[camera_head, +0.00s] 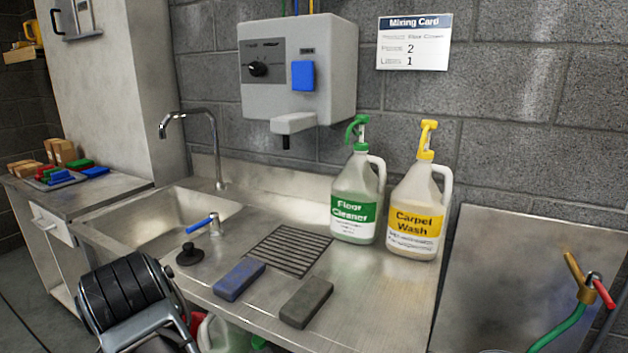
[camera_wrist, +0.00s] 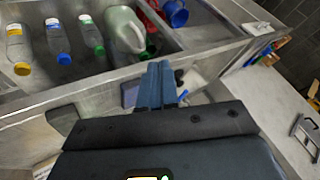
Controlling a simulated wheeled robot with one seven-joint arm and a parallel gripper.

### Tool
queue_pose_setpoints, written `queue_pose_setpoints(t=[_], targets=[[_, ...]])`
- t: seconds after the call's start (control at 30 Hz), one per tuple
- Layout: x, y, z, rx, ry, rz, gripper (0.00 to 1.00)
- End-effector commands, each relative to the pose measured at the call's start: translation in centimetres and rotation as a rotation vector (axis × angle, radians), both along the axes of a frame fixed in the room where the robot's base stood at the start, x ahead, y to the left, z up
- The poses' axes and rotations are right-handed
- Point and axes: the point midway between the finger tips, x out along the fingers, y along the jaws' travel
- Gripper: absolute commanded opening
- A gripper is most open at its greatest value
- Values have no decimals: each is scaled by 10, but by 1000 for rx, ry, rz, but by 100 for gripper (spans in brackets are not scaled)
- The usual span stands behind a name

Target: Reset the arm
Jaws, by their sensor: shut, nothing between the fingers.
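In the head view a black ridged part of my arm fills the lower left, and my fingertips cannot be made out there. A blue pad (camera_head: 239,279) and a dark grey pad (camera_head: 306,301) lie apart on the steel counter (camera_head: 365,290). In the wrist view the grey pad (camera_wrist: 62,120) shows beside my gripper, and the blue pad (camera_wrist: 129,94) is partly hidden behind the fingers.
Floor cleaner (camera_head: 353,210) and carpet wash (camera_head: 414,220) jugs stand at the counter's back. A sink (camera_head: 160,225) with a tap and a wall dispenser (camera_head: 297,65) are behind. Several capped bottles (camera_wrist: 57,40) stand in a lower compartment. A green hose (camera_head: 560,328) hangs at right.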

Motion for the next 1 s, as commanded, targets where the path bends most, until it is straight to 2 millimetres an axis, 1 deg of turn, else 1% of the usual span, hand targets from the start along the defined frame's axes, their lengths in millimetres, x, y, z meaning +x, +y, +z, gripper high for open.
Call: queue_pose_setpoints(t=[0.27,0.47,0.57,0.67,0.7,0.77,0.8,0.87,0.9,0.97,1.0], targets=[[-2,-26,-32,6,-21,5,0],[-7,-56,-66,10,-50,10,0],[-13,-79,-88,12,-70,12,0],[-23,-109,-114,14,-99,12,0],[-29,-123,-126,14,-112,11,0],[-39,-146,-141,15,-137,8,0],[-46,-160,-150,14,-153,7,0],[-58,-182,-162,12,-179,4,0],[-67,-196,-169,10,-195,1,0],[-81,-217,-179,4,-221,-4,0],[-90,-231,-183,2,-239,-8,0]])
